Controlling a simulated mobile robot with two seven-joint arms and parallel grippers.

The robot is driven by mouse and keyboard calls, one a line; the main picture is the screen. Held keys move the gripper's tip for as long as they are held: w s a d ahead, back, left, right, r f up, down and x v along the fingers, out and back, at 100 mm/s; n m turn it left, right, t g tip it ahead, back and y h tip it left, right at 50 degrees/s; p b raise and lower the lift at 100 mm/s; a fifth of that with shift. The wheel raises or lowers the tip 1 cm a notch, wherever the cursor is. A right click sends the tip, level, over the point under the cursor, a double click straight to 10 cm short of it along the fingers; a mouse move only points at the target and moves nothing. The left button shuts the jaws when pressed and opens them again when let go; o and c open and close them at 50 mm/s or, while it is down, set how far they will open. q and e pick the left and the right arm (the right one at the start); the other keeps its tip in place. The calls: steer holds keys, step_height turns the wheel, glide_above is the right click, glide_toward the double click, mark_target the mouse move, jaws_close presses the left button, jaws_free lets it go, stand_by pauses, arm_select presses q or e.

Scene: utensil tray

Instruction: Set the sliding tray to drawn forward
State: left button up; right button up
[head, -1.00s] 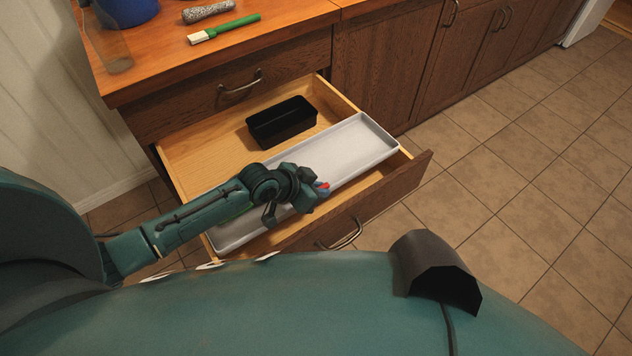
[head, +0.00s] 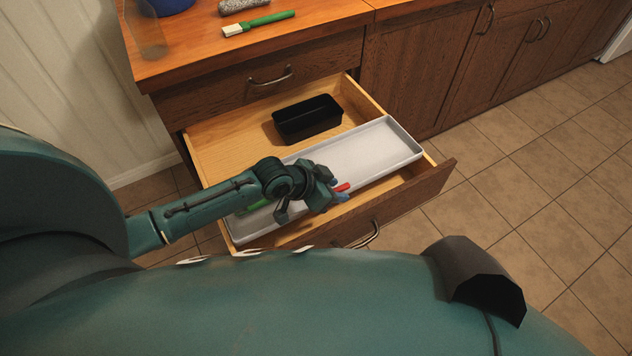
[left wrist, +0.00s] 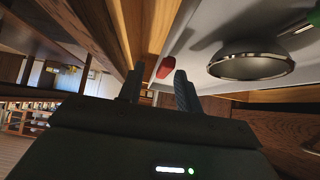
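The sliding tray (head: 395,150) is a long, shallow, light grey tray in the open wooden drawer. It lies along the front part of the drawer, beside the drawer's front panel (head: 400,208), with a narrow strip of wood between. My left gripper (head: 330,200) is over the tray's front side, near its middle, and hides part of the front rim. In the left wrist view its two fingers (left wrist: 158,92) stand apart, and I see nothing clamped between them. Whether they touch the tray I cannot tell. My right gripper is not in view.
A black bin (head: 307,118) sits at the drawer's back. A red item (head: 342,187) and a green one (head: 257,204) show in the tray by my gripper. A rounded metallic thing (left wrist: 252,62) shows in the wrist view. A brush (head: 258,22) lies on the counter.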

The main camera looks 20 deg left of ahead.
arm_select(q)
steer(key=p+v, duration=0.1)
steer(key=v, duration=1)
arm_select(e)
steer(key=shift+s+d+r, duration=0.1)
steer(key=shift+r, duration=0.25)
arm_select(q)
steer(key=shift+d, duration=0.1)
